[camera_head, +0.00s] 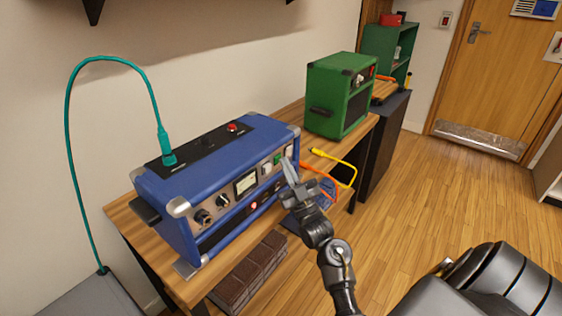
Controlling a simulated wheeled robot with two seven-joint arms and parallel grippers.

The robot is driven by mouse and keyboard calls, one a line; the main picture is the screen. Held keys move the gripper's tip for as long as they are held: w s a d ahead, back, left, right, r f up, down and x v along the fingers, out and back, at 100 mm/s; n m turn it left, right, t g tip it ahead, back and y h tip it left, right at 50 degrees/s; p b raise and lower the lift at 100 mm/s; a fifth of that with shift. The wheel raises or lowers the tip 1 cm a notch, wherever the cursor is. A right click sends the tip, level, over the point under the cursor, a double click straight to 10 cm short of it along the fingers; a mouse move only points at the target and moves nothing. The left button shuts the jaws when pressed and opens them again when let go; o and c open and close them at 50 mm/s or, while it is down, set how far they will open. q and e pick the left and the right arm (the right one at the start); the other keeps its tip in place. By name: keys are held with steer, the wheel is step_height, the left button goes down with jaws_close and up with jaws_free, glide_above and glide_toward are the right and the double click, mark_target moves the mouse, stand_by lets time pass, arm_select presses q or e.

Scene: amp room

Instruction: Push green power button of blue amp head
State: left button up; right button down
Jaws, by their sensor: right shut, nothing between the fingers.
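The blue amp head (222,145) stands on a wooden table, its front panel facing right and toward me. The panel carries black knobs, a lit meter (246,183), a white switch (266,169) and, near its right end, a small green button (278,159). My right gripper (287,162) is shut and empty, its fingertips pointing up at the right end of the panel, just beside the green button. I cannot tell whether the tips touch the panel. My left gripper is not in view.
A green amp (340,93) stands behind on the wooden table (130,222). Yellow (345,161) and orange cables hang at the table's edge.

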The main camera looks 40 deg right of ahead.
steer(key=shift+s+d, duration=0.1)
steer(key=shift+s, duration=0.3)
steer(key=s+d+p, duration=0.1)
steer(key=s+p, duration=0.1)
steer(key=s, duration=0.3)
steer(key=shift+s+d, duration=0.35)
steer(key=shift+s, duration=0.05)
stand_by(0.4)
